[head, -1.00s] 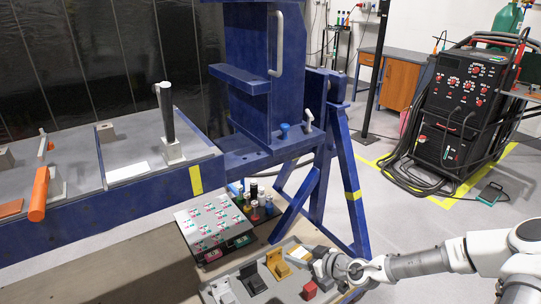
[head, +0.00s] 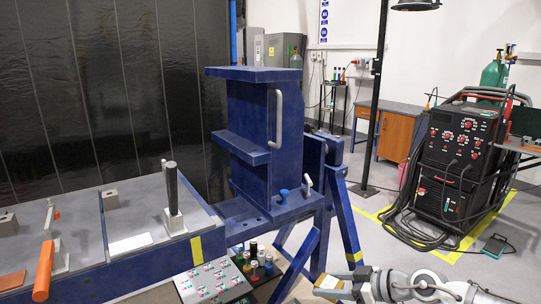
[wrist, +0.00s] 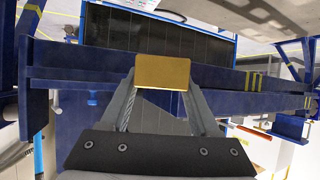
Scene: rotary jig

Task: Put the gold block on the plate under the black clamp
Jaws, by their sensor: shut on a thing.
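The gold block (wrist: 162,72) is held between the fingertips of my gripper (wrist: 160,88), filling the gap in the wrist view. In the head view my gripper (head: 345,288) is low at the bottom edge, with the block (head: 327,284) at its tip. The black clamp (head: 172,188) stands upright on a pale base on the blue bench, at left of centre. A white plate (head: 130,244) lies flat on the bench top, left of the clamp's base. My gripper is to the right of and well apart from both.
An orange clamp (head: 44,270) and orange plate (head: 12,281) are at the far left of the bench. A tall blue fixture (head: 255,130) with a grey handle stands between bench and floor space. Several bottles (head: 260,259) and a panel (head: 208,284) sit below.

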